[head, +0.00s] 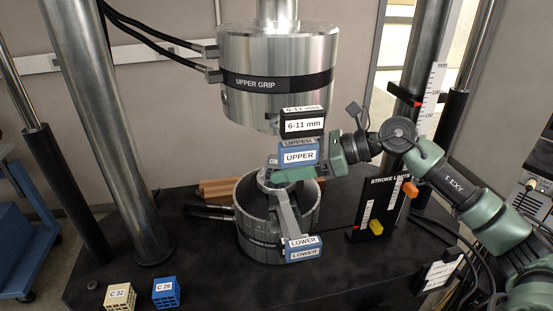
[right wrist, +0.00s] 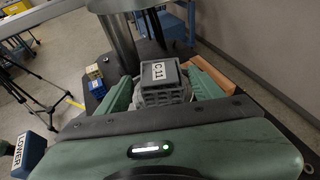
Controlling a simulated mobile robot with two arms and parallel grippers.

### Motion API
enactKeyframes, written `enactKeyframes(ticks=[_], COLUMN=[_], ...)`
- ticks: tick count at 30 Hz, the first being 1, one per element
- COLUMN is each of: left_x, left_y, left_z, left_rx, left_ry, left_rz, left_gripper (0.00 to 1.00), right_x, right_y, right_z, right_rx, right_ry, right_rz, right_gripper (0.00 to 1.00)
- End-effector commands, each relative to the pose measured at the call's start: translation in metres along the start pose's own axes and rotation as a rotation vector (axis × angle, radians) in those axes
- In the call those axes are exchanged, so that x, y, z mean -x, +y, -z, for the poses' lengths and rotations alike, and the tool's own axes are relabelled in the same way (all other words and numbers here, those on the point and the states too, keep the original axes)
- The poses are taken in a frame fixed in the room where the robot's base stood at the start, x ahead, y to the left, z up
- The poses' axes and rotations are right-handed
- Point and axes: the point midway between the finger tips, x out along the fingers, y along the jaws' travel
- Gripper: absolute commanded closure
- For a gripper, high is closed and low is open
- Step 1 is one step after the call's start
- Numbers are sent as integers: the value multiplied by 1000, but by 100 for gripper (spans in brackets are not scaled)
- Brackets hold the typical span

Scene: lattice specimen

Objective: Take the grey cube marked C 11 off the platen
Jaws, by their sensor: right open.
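The grey lattice cube marked C 11 (right wrist: 160,72) shows in the right wrist view, its label on the top face. It sits between the two green fingers of my right gripper (right wrist: 162,88), which is open with a finger on either side. Contact cannot be told. In the head view my right gripper (head: 292,173) reaches in from the right over the lower metal cylinder (head: 248,225). There the blue UPPER tag and the gripper hide most or all of the cube. The platen surface under the cube is largely hidden. My left gripper is not in view.
The UPPER GRIP cylinder (head: 277,55) and a 6-11 mm block (head: 303,124) hang close above my right gripper. Steel columns (head: 115,130) flank the space. A cream cube C 32 (head: 119,297) and a blue cube C 26 (head: 166,292) stand front left on the black table.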

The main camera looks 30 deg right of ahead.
Motion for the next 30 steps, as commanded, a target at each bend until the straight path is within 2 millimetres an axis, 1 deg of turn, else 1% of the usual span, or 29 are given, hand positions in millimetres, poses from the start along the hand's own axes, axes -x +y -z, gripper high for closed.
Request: enactKeyframes(ticks=[1,3,6,13,14,15,17,18,20,21,30], left_x=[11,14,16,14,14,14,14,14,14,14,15], left_y=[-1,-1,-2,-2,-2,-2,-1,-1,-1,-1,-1], left_z=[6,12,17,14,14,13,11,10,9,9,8], left_rx=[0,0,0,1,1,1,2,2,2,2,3], left_ry=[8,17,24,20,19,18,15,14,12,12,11], left_rz=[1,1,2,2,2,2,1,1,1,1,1], left_gripper=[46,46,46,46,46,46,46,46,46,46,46], right_x=[-6,-16,-23,-25,-25,-25,-25,-25,-25,-25,-24], right_y=[1,0,0,0,0,0,0,0,0,0,-1], right_z=[-7,-5,-3,0,0,0,0,0,0,0,-2], right_rx=[-1,-1,0,0,0,0,0,0,0,1,1], right_ry=[-4,-5,-2,0,0,0,0,0,0,-1,-1], right_rz=[-3,-1,-1,1,1,1,1,1,1,1,1], right_gripper=[34,34,34,34,39,50,67,78,95,100,100])
